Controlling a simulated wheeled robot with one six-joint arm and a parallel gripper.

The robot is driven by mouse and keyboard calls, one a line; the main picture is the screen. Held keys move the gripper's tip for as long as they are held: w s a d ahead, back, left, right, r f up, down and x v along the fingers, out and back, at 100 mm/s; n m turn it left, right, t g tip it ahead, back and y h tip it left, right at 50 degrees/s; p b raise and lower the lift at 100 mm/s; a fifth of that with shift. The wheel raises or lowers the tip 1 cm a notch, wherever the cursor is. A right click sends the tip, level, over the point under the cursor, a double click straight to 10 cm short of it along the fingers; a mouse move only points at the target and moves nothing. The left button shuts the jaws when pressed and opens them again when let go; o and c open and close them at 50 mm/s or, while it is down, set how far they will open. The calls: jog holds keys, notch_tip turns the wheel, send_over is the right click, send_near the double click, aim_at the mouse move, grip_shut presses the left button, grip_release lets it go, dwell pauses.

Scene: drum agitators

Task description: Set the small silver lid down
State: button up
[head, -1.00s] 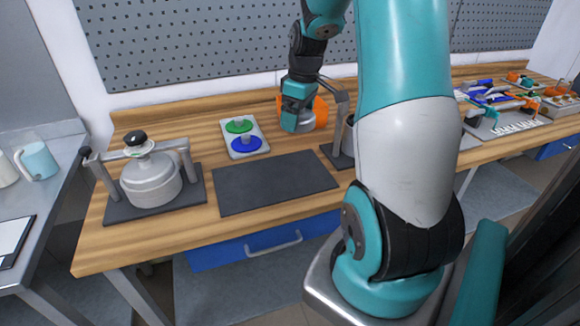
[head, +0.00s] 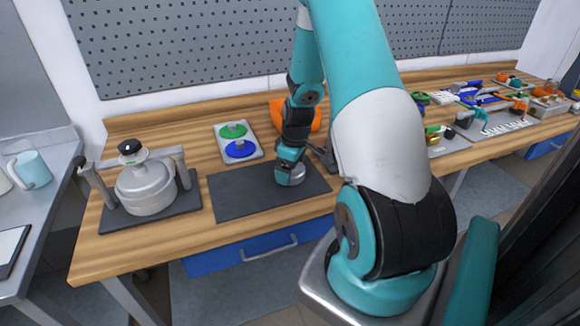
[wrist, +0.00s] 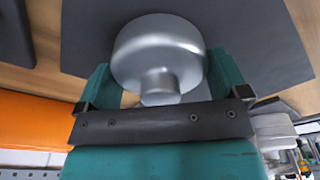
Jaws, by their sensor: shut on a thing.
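The small silver lid (wrist: 158,50) is round with a short knob, and in the wrist view the knob sits between my gripper's teal fingers. My gripper (head: 289,170) is shut on the lid. In the head view the lid (head: 297,178) shows low over the right part of the dark mat (head: 235,193). I cannot tell whether the lid touches the mat. The mat also fills much of the wrist view (wrist: 255,45) behind the lid.
A silver drum (head: 146,188) in a clamp frame stands at the left. A tray (head: 222,131) with green and blue discs lies behind the mat. An orange object (head: 314,118) stands behind my gripper. The mat's left part is clear.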

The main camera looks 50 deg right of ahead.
jog(key=shift+f, duration=0.15)
jog(key=o, duration=0.9)
jog(key=shift+o, duration=0.2)
jog(key=r, duration=0.4)
jog(key=s+r+b, duration=0.1)
jog(key=r, duration=0.3)
jog(key=r+b, duration=0.1)
jog(key=r, duration=0.3)
jog(key=shift+s+d, duration=0.2)
jog(key=a+r+n+y, duration=0.1)
jog(key=a+r, duration=0.3)
jog(key=a, duration=0.7)
jog(key=a+r+n+y, duration=0.1)
jog(key=a+r, duration=0.2)
jog(key=a, duration=0.8)
jog(key=s+a+r+n+y, duration=0.1)
jog(key=s+a+r, duration=0.1)
jog(key=s+a, duration=0.5)
jog(key=s+a+r+n+g, duration=0.1)
jog(key=s+a+r, duration=0.1)
jog(key=s+a, duration=0.5)
jog(key=a, duration=0.3)
jog(key=shift+y, duration=0.4)
